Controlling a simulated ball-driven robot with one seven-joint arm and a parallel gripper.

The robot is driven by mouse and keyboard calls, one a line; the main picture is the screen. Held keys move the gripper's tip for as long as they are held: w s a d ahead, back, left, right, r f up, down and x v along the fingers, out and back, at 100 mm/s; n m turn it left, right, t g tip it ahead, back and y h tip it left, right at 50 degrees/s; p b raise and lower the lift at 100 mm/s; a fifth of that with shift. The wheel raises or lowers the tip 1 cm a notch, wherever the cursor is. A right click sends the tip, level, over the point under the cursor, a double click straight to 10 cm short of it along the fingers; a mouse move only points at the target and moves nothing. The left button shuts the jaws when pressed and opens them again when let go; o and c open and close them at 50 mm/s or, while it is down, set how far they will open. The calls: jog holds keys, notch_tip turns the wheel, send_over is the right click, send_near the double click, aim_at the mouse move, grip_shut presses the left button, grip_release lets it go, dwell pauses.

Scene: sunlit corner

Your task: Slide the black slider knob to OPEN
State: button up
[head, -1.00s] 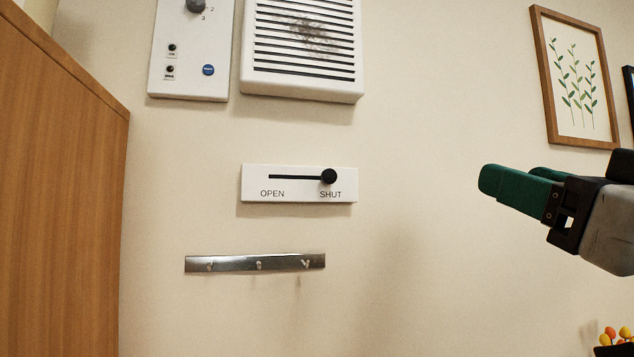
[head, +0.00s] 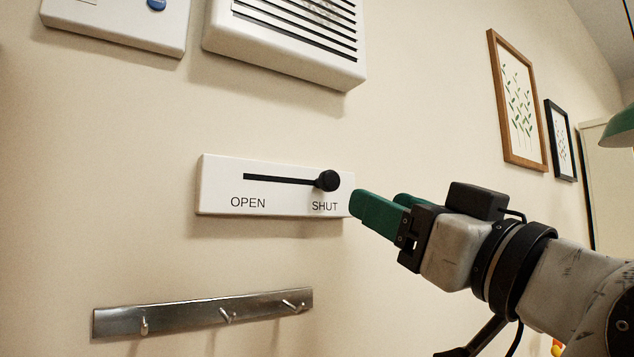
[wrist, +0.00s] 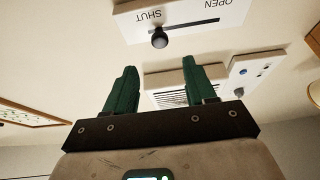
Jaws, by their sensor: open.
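The black slider knob (head: 327,181) sits at the right end of its slot, above the word SHUT, on a white slider plate (head: 222,169) on the wall. OPEN is printed at the plate's left end. My gripper (head: 380,206) is just right of and slightly below the knob, apart from it, with green fingers pointing left toward the plate. In the wrist view my gripper (wrist: 155,90) is open and empty, its two fingers spread. The knob (wrist: 159,40) shows there beyond the fingertips, roughly between them, and the plate (wrist: 190,12) is upside down.
A metal hook rail (head: 205,313) is on the wall below the plate. A white vent (head: 290,55) and a control panel (head: 115,22) are above. Framed pictures (head: 518,102) hang to the right. The wall around the plate is bare.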

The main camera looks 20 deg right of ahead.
aim_at(333, 181)
jog(key=shift+p+x, duration=5.05)
jog(key=shift+x, duration=0.25)
jog(key=shift+c, duration=0.2)
grip_shut()
